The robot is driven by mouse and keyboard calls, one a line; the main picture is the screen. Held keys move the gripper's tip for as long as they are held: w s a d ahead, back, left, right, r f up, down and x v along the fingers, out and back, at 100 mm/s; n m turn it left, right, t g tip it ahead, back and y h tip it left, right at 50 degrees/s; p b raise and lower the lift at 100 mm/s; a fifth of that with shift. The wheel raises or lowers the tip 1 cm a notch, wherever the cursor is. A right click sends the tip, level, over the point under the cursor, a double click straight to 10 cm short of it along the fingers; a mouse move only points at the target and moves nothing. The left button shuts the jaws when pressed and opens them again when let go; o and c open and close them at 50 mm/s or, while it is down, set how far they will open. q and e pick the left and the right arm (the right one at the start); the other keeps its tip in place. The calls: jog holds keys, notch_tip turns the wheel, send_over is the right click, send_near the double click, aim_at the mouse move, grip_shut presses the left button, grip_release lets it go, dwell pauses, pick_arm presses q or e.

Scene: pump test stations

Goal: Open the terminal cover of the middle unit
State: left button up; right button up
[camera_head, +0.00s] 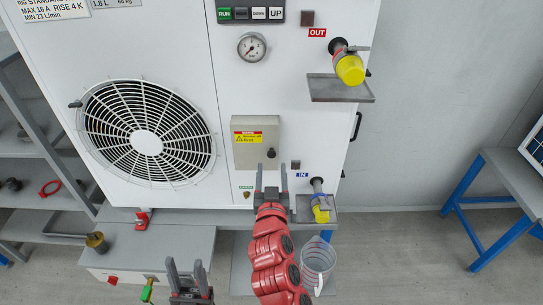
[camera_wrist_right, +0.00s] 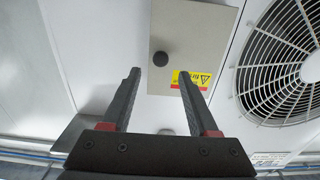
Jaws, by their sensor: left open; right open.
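The terminal cover (camera_head: 245,152) is a closed beige-grey box lid on the white unit, with a yellow and red warning label near its top. Its black knob (camera_head: 271,153) sits at the lower right of the lid. In the right wrist view the cover (camera_wrist_right: 205,28) appears turned over, with the knob (camera_wrist_right: 161,58) just beyond the fingertips. My right gripper (camera_head: 271,170) is open and empty, just below the knob in the head view; its fingers (camera_wrist_right: 158,78) point toward the lid, apart from the knob. My left gripper (camera_head: 187,268) is open and empty, low in the picture.
A fan grille (camera_head: 147,134) lies left of the cover. A gauge (camera_head: 251,46) is above. Pipe fittings with a yellow cap (camera_head: 350,69) and a lower valve (camera_head: 320,207) stick out at the right. A clear jug (camera_head: 318,260) stands near my right arm.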

aim_at(271, 155)
jog(key=w+p, duration=0.1)
jog(key=w, duration=0.4)
jog(key=shift+f, duration=0.1)
grip_shut()
dwell(1.3)
